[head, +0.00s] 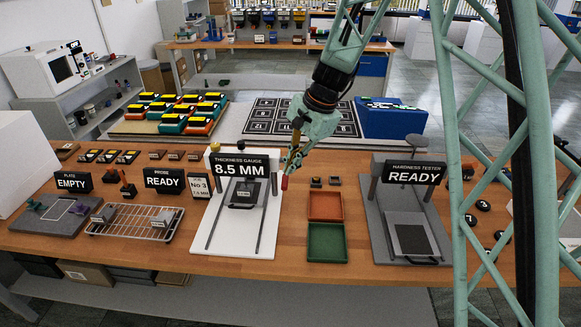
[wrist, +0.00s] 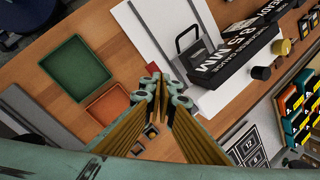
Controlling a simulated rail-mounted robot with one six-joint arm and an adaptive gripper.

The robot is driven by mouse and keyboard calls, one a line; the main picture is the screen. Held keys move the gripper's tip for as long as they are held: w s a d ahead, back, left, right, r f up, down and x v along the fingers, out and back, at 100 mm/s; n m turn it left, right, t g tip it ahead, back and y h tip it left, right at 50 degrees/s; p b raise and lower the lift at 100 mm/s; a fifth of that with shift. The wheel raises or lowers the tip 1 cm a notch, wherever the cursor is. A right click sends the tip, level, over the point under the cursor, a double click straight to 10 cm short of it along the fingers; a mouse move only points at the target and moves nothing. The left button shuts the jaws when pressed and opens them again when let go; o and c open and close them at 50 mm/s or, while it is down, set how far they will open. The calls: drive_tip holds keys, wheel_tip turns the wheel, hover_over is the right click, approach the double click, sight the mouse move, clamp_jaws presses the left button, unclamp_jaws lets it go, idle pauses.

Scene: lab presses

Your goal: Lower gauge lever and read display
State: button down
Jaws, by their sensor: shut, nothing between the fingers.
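The thickness gauge (head: 230,225) is a white base with two dark rails. Its black display (head: 239,167) reads 8.5 MM, and it also shows in the wrist view (wrist: 235,60). A dark block with a frame-like handle (head: 245,194) sits on the base below the display. A small red piece, which looks like the lever's grip (head: 285,183), shows at the gauge's right edge. My gripper (head: 290,167) points down just above this red piece. In the wrist view my gripper (wrist: 158,88) has its fingertips together and empty. Whether it touches the red piece is unclear.
An orange tray (head: 325,206) and a green tray (head: 326,242) lie right of the gauge. The hardness tester (head: 408,215), reading READY, stands farther right.

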drive_tip(key=shift+r, duration=0.15)
drive_tip(key=shift+r+p, duration=0.4)
drive_tip(key=shift+r, duration=0.1)
drive_tip(key=shift+r, duration=0.1)
drive_tip(key=shift+r, duration=0.1)
drive_tip(key=s+d+r+p, duration=0.1)
drive_tip(key=s+d+r, duration=0.1)
drive_tip(key=r, duration=0.3)
drive_tip(key=s+d+r, duration=0.3)
drive_tip(key=r, duration=0.3)
drive_tip(key=shift+d+r+p, duration=0.15)
drive_tip(key=shift+r+p, duration=0.05)
drive_tip(key=shift+p, duration=0.2)
idle(0.3)
idle(0.4)
